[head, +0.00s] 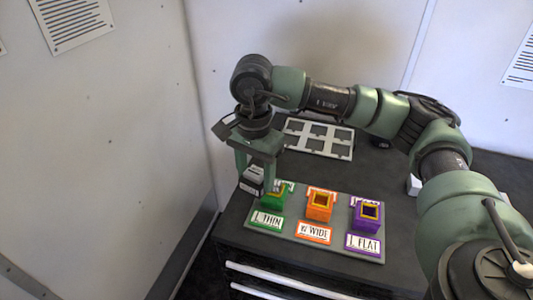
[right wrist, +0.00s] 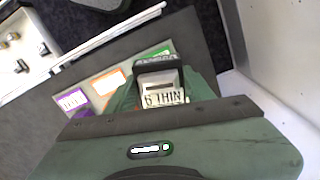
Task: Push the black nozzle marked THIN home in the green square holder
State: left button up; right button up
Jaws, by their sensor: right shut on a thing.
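The black nozzle (right wrist: 158,68) has a white label reading THIN in the right wrist view. It also shows in the head view (head: 251,181). My right gripper (head: 258,165) points down and is shut on the nozzle; its green fingers stand on either side of it in the right wrist view (right wrist: 160,90). The green square holder (head: 277,194) is at the left end of the grey board, partly hidden by the gripper and nozzle. The nozzle appears above and slightly left of the holder; I cannot tell whether they touch. My left gripper is out of view.
An orange holder (head: 320,204) and a purple holder (head: 368,214) stand to the right on the grey board (head: 340,238). Labels THIN (head: 267,221), WIDE (head: 314,233) and FLAT (head: 363,244) lie in front. A pale tray (head: 318,139) with square recesses lies behind. A wall rises at left.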

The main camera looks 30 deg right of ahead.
jog(key=w+d+m, duration=0.1)
jog(key=d+m, duration=0.1)
jog(key=m, duration=0.2)
jog(key=w+d+f+m, duration=0.1)
jog(key=d+m, duration=0.2)
jog(key=m, duration=0.2)
jog(key=w+d+m+b, duration=0.1)
jog(key=w+d+m, duration=0.1)
jog(key=m, duration=0.3)
jog(key=shift+d+f, duration=0.2)
jog(key=shift+d, duration=0.4)
jog(key=shift+w+d+f+m, duration=0.1)
jog(key=shift+w+m, duration=0.1)
jog(key=shift+m, duration=0.3)
jog(key=shift+f, duration=0.2)
jog(key=shift+f+b, duration=0.25)
jog(key=shift+b, duration=0.05)
notch_tip(320, 180, down, 4)
jog(key=b, duration=0.2)
jog(key=shift+b, duration=0.35)
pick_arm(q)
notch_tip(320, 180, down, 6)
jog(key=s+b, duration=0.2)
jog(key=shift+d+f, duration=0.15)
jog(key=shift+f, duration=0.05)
pick_arm(e)
jog(key=shift+f, duration=1.4)
